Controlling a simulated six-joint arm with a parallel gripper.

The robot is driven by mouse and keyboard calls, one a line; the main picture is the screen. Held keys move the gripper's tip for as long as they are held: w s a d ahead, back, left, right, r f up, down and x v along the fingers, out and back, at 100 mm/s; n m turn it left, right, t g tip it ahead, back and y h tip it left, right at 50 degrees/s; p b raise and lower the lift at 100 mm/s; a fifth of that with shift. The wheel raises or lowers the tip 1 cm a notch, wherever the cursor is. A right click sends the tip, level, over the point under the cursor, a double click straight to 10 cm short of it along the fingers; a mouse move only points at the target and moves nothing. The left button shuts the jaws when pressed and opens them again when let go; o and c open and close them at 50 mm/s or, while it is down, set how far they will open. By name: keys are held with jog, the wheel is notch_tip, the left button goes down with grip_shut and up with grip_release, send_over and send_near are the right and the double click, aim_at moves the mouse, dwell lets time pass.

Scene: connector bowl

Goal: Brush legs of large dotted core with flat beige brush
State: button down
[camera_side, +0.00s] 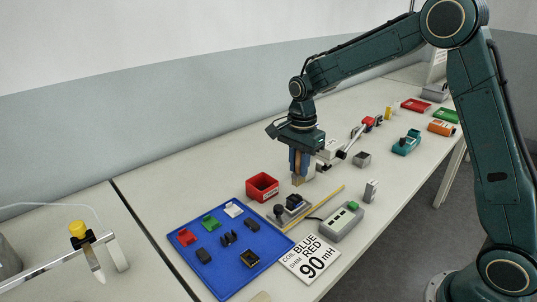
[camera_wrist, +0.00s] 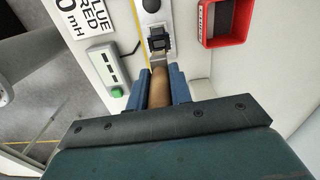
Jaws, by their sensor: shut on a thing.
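My gripper (camera_side: 299,164) is shut on the flat beige brush (camera_side: 298,180), which points down. In the wrist view the brush's brown handle (camera_wrist: 159,88) sits between the blue fingers, with its tip toward a dark core (camera_wrist: 159,40). The core is black and sits in a grey holder with a round black knob. In the side view the core (camera_side: 294,201) is just below and in front of the brush tip. I cannot tell whether the tip touches it. Dots and legs on the core are too small to make out.
A red bin (camera_side: 262,186) stands left of the holder. A grey box with a green button (camera_side: 341,222) is to its right, near a yellow stick (camera_side: 325,208). A blue tray (camera_side: 207,273) with several small parts and a label card (camera_side: 311,258) lie in front.

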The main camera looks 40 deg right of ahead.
jog(key=shift+r, duration=2.25)
